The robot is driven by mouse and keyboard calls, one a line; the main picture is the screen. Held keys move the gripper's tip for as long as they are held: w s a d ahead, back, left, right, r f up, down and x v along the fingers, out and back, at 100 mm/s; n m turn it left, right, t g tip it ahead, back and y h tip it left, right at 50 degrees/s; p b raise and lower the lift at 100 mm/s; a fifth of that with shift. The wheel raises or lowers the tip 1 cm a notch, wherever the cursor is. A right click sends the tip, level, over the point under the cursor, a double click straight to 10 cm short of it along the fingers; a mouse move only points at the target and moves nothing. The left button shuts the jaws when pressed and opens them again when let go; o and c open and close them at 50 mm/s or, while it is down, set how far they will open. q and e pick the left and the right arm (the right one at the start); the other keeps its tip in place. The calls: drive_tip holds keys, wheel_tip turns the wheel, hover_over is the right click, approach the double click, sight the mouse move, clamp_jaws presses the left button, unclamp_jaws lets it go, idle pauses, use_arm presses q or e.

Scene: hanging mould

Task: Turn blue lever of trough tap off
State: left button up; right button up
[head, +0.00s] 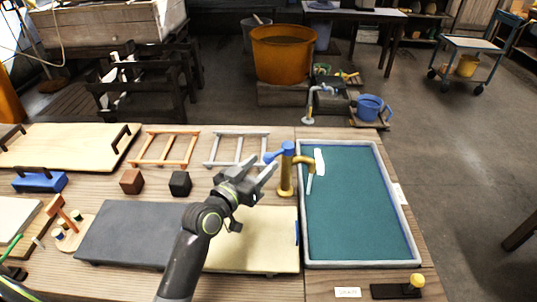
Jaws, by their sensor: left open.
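The trough tap (286,178) is a brass post with a spout reaching right over the trough. Its blue lever (277,152) sits on top and points left and slightly toward me. The trough (402,222) has a pale grey rim and a teal inside. A whitish streak (319,162) shows by the spout's end; I cannot tell whether it is water. My left gripper (262,177) is open, just left of the tap and below the lever's end in the picture. I cannot tell whether a fingertip touches the lever. My right gripper is not in view.
A dark grey board (130,232) and a cream board (250,252) lie under and beside my left arm. A yellow-knobbed black tool (397,290) lies at the front right.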

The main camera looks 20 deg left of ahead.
sight(265, 162)
use_arm(q)
drive_tip(key=shift+x, duration=2)
clamp_jaws()
